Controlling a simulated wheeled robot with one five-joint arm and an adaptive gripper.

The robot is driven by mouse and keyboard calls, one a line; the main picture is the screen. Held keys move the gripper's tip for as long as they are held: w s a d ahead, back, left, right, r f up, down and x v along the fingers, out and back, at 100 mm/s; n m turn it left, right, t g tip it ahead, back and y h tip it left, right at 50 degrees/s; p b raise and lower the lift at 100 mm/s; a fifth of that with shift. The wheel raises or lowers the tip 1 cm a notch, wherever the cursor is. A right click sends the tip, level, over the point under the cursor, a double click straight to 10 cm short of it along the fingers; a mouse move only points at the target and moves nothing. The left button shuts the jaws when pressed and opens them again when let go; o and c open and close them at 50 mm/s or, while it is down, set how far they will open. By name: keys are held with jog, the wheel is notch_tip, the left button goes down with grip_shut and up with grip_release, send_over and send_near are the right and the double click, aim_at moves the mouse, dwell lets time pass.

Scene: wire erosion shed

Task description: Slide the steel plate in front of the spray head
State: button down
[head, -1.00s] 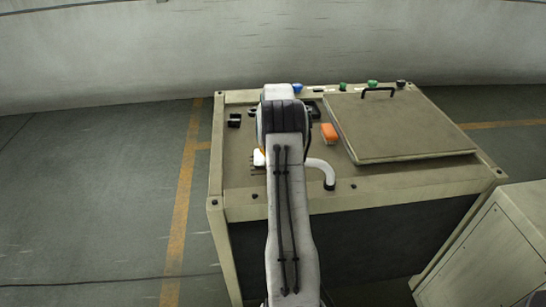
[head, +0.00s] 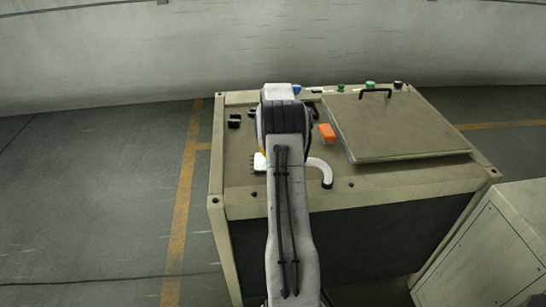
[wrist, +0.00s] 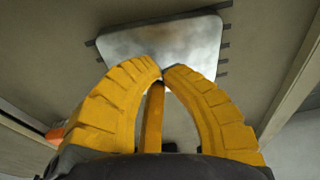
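The steel plate (wrist: 160,45) is a shiny, rounded rectangle with short dark strips along its edges. It lies flat beyond my fingertips in the wrist view. In the head view my arm hides most of it; a bright white corner (head: 260,162) beside the arm looks like part of it. My gripper (wrist: 162,72) has two curved yellow fingers whose tips meet, with nothing visible gripped between them. The tips overlap the plate's near edge in the picture; contact is unclear. A yellow bar shows between the fingers. I cannot identify the spray head for certain.
A beige bench (head: 370,188) carries a raised lid panel (head: 400,125) with a black handle, an orange block (head: 327,133) and a white bent pipe (head: 321,172). Small knobs line its far edge. A cabinet (head: 490,245) stands at the lower right. Floor is open at left.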

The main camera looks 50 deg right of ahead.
notch_tip(320, 180, up, 10)
jog(key=s+a, duration=0.1)
jog(key=shift+s+a+r, duration=0.15)
jog(key=shift+s+a, duration=0.05)
jog(key=shift+a, duration=0.05)
